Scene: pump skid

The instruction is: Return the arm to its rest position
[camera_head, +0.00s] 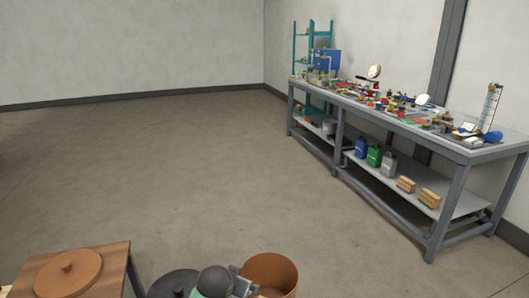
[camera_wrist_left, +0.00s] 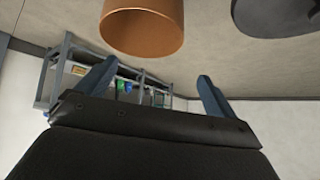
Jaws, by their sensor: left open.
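My left gripper (camera_wrist_left: 157,75) shows in the left wrist view with its two blue fingers spread apart and nothing between them. In the head view, a grey and dark part of my arm shows at the bottom edge, right beside an orange-brown round pot-like body (camera_head: 272,270). That body also shows at the top of the left wrist view (camera_wrist_left: 142,25), beyond the fingers and apart from them. The wrist picture looks upside down, with floor at the top. My right gripper is in neither view.
A long grey workbench (camera_head: 440,140) crowded with small parts stands along the right wall, with jugs and boxes on its lower shelf. A teal rack (camera_head: 295,45) stands behind it. A brown wooden top (camera_head: 110,262) with a round lid is at bottom left. The middle floor is clear.

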